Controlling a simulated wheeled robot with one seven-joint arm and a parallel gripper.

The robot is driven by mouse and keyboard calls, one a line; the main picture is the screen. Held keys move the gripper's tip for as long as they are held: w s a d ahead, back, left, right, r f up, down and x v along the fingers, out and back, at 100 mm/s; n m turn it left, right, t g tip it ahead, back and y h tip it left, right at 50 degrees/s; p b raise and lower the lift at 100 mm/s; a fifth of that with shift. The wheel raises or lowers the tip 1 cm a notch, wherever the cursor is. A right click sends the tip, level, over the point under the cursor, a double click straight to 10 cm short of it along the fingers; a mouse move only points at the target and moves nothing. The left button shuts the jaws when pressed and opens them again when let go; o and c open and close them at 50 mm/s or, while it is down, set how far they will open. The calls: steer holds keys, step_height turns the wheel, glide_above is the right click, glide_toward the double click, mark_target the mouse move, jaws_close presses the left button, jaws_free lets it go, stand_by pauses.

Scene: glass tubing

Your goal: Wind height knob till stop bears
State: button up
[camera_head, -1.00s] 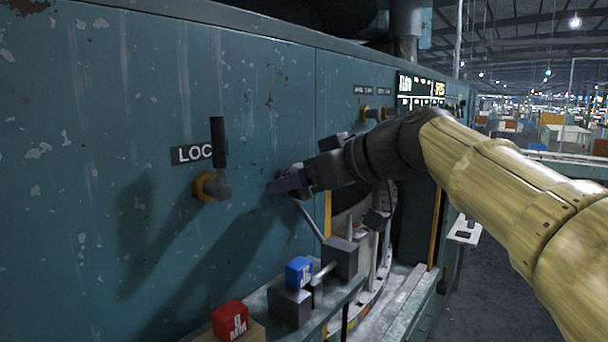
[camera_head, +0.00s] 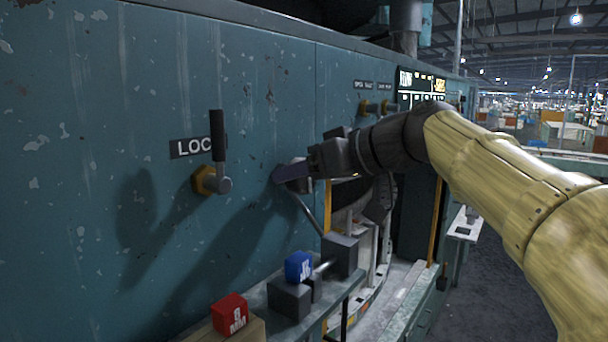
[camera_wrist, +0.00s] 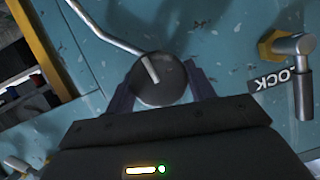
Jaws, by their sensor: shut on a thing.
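The height knob (camera_wrist: 160,92) is a dark round knob with a pale line on its face, seen in the wrist view on the teal panel. My gripper (camera_wrist: 160,76) has one finger on each side of it and is shut on it. In the head view the gripper (camera_head: 286,174) reaches the panel from the right, and its fingers mostly hide the knob. A thin bent rod (camera_head: 309,217) runs down from beside the knob towards dark blocks (camera_head: 340,255) on a ledge. I cannot tell which part is the stop, or whether anything bears on it.
A lever (camera_head: 218,145) on a yellow collar, beside a LOCK label (camera_head: 187,148), stands out left of the knob. A blue cube (camera_head: 299,266) and a red cube (camera_head: 230,314) sit at the ledge below. A lit display (camera_head: 421,84) is further right.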

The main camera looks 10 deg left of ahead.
steer(key=m+g+y+b, duration=0.1)
steer(key=m+g, duration=0.1)
steer(key=m, duration=0.2)
steer(key=shift+w, duration=0.1)
stand_by(0.5)
steer(key=o, duration=0.9)
steer(key=shift+w+d, duration=0.2)
steer(key=shift+d, duration=0.25)
steer(key=b+v, duration=0.1)
steer(key=v, duration=0.7)
steer(key=b+v, duration=0.2)
steer(key=v, duration=0.6)
steer(key=shift+s+d+f, duration=0.1)
steer(key=shift+d, duration=0.25)
